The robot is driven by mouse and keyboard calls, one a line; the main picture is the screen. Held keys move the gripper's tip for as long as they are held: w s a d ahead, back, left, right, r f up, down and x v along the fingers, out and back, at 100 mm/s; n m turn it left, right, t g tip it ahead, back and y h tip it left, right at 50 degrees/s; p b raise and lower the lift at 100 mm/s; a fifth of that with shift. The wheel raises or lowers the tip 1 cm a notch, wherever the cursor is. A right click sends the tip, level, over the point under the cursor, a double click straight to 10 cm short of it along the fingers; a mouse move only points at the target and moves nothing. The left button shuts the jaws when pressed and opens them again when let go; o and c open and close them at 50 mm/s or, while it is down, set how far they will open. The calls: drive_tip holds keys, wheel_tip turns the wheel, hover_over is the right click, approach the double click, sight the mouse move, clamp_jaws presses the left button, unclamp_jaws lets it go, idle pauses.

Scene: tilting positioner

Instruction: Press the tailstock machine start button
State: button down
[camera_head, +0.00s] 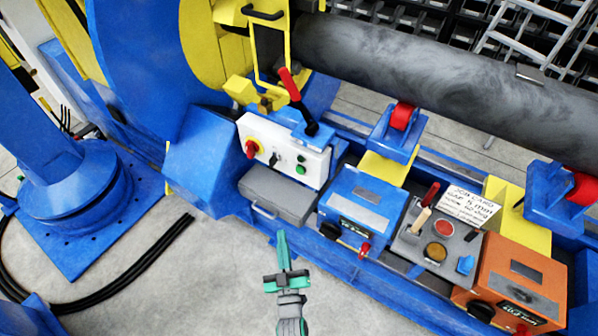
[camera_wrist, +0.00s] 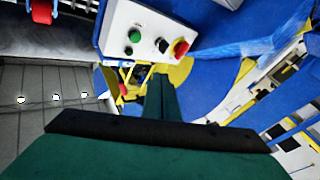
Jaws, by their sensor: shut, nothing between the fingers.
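The white control box (camera_head: 312,160) stands below the blue wheel and yellow chuck. On its face are a red knob on a yellow base (camera_head: 252,148), a black switch (camera_head: 273,160) and green buttons (camera_head: 301,160) at the right end. In the wrist view the box (camera_wrist: 122,20) appears turned round, with a green button (camera_wrist: 135,36), a black switch (camera_wrist: 163,45) and a red knob (camera_wrist: 180,47). My gripper (camera_head: 281,236) is shut and empty, in front of and below the box, apart from it. Its fingers (camera_wrist: 160,82) point forward in the wrist view.
A grey case with a handle (camera_head: 278,194) sits just below the control box. A red-handled lever (camera_head: 290,85) stands above the box. A blue box (camera_head: 360,205), a grey tool tray (camera_head: 425,250) and an orange box (camera_head: 525,275) line the right. Open floor (camera_head: 190,285) lies left of my gripper.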

sight(300, 171)
drive_tip(key=w+r+n+t+y, duration=0.1)
drive_tip(key=w+r+n, duration=0.1)
drive_tip(key=w, duration=1)
drive_tip(key=shift+w+r, duration=0.15)
drive_tip(key=shift+r, duration=0.3)
drive_tip(key=w+d, duration=0.5)
drive_tip(key=w, duration=0.2)
drive_tip(key=shift+w, duration=0.1)
idle(1.5)
drive_tip(key=shift+w+d, duration=0.25)
drive_tip(key=shift+w+d, duration=0.25)
drive_tip(key=shift+w, duration=0.15)
idle(1.1)
drive_tip(key=shift+s, duration=0.1)
drive_tip(key=shift+s+a, duration=0.5)
drive_tip(key=shift+s, duration=0.15)
